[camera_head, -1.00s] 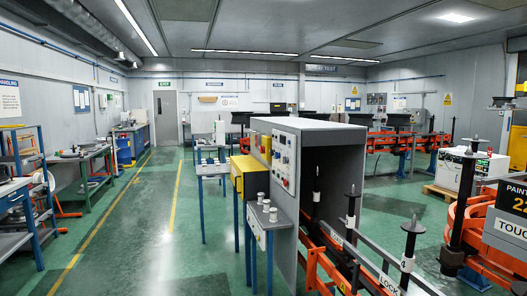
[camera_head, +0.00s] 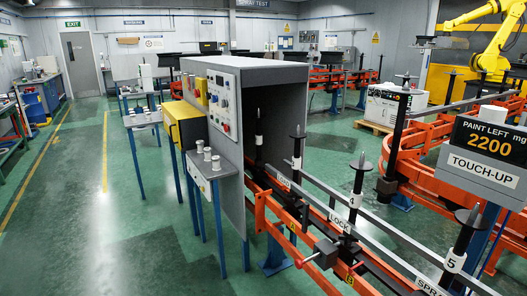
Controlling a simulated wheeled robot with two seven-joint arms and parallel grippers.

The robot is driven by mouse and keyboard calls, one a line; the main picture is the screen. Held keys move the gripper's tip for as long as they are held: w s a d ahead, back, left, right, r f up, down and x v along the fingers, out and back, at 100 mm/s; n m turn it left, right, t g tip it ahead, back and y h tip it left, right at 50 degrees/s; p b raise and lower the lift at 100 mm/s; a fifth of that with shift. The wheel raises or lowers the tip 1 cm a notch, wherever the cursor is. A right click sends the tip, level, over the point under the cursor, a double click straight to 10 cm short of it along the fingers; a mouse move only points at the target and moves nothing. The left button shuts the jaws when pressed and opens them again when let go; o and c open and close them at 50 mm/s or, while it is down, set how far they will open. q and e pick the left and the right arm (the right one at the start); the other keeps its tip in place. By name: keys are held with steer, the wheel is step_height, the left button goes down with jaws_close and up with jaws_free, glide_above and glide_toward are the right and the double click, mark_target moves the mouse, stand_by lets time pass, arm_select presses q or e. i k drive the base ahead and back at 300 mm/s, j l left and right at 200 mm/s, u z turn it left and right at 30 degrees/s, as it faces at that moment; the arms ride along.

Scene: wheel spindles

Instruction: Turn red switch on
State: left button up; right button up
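A grey cabinet (camera_head: 262,72) stands in the middle, with an open dark tunnel on its right side. Its left-facing side carries a control panel (camera_head: 214,84) with several small knobs and buttons. A small red control (camera_head: 226,127) shows low on that panel, near its right edge. It is too small to tell whether it is the red switch or which position it is in. A lever with a red ball end (camera_head: 299,263) sits on the rail in front of the cabinet. Neither of my grippers is in view.
An orange conveyor rail (camera_head: 325,283) with black spindles runs right. Green floor (camera_head: 95,220) at left is clear.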

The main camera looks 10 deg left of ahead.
mark_target(197, 93)
steer(key=i+j, duration=1.45)
steer(key=j, duration=0.2)
